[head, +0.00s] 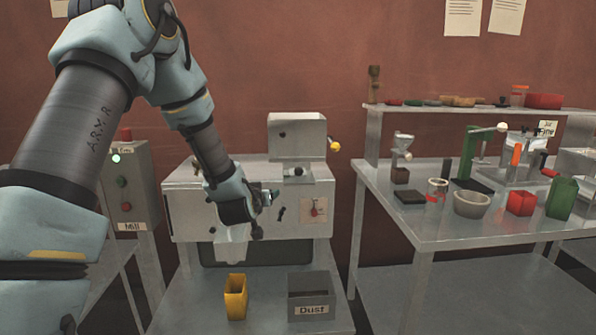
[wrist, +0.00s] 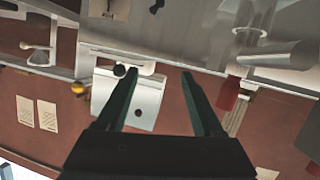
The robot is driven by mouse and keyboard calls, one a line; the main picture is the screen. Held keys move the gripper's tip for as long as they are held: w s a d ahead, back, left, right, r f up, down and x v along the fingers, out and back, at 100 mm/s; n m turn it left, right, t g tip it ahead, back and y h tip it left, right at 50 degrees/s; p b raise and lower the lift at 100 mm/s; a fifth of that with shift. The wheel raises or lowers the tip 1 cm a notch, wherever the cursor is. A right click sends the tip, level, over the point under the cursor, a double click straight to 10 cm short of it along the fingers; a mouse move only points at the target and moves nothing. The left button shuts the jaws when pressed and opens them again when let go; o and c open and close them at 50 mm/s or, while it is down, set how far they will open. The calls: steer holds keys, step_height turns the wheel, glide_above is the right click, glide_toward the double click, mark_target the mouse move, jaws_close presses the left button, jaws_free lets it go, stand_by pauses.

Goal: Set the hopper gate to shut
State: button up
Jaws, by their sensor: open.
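The filler machine (head: 185,200) has a grey box-shaped hopper (head: 297,135) on top, with a yellow knob (head: 334,146) on its right side. At the hopper's foot is a pale block with a small dark knob (head: 297,171), perhaps the gate; its setting is unclear. My gripper (head: 268,197) is in front of the machine, left of and below that knob. In the wrist view, which is upside down, the open, empty fingers (wrist: 158,75) flank part of the hopper (wrist: 145,104) in the picture; the dark knob (wrist: 120,71) shows near the left fingertip, with no clear contact.
On the machine's front are a black lever (head: 281,214) and a panel with a red dial (head: 314,209). Below stand a yellow container (head: 236,297) and a grey "Dust" bin (head: 312,281). A "Mill" control box (head: 131,185) is left; a crowded table (head: 440,232) is right.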

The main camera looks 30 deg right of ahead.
mark_target(298, 173)
steer(key=s+d+r+t+h, duration=0.2)
steer(key=d+t, duration=0.1)
steer(key=d, duration=0.5)
steer(key=shift+n, duration=0.3)
steer(key=p+x, duration=0.4)
steer(key=x, duration=0.5)
steer(key=shift+w+d, duration=0.15)
steer(key=shift+d, duration=0.2)
steer(key=shift+w+d+f+p, duration=0.1)
steer(key=shift+w+d+p, duration=0.25)
steer(key=shift+w, duration=0.1)
steer(key=shift+c, duration=0.2)
jaws_close()
